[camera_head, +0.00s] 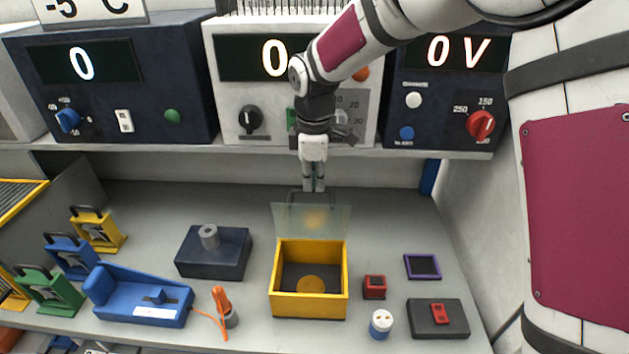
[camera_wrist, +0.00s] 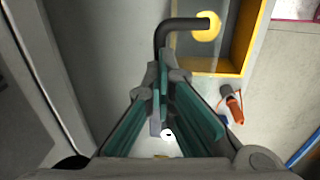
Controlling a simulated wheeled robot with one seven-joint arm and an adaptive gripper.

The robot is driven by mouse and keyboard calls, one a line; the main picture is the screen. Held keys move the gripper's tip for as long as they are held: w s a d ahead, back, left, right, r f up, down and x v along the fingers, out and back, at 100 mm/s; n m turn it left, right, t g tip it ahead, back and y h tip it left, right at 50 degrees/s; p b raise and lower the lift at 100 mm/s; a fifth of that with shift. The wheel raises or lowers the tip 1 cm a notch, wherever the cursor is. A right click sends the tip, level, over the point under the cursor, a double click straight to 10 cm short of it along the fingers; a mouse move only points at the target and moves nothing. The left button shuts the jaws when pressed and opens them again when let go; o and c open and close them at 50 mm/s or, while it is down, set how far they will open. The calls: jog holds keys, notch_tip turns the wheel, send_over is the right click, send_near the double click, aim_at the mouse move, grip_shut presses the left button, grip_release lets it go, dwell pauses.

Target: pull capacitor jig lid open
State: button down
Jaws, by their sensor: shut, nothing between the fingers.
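The capacitor jig is an open-topped yellow box (camera_head: 335,300) with a dark inside and a round yellow disc at the bottom. Its clear lid (camera_head: 290,222) stands raised at the box's back edge, leaving the top uncovered. A round yellow spot shows on or through the lid. The dark bar handle (camera_head: 292,198) is at the lid's far edge; it also shows in the wrist view (camera_wrist: 166,32). My gripper (camera_head: 313,188) points down at the handle, its fingers shut and empty. In the wrist view the fingertips (camera_wrist: 158,72) are close beside the handle; contact is unclear.
Left of the box are a dark block with a grey cylinder (camera_head: 212,255), an orange-handled tool (camera_head: 224,305) and a blue fixture (camera_head: 140,297). Right are a small red box (camera_head: 374,287), a purple frame (camera_head: 422,266) and a dark pad (camera_head: 437,320). Instruments on a shelf (camera_head: 250,153) overhang the back.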

jog(key=shift+s+f, duration=0.3)
jog(key=shift+f, duration=0.2)
jog(key=shift+s+f, duration=0.25)
jog(key=shift+f, duration=0.25)
jog(key=c, duration=1.8)
grip_release()
jog(key=shift+o, duration=0.6)
jog(key=shift+w+f, duration=0.1)
jog(key=shift+w+r, duration=0.1)
jog(key=shift+r, duration=0.1)
notch_tip(320, 180, up, 12)
jog(key=shift+s, duration=0.35)
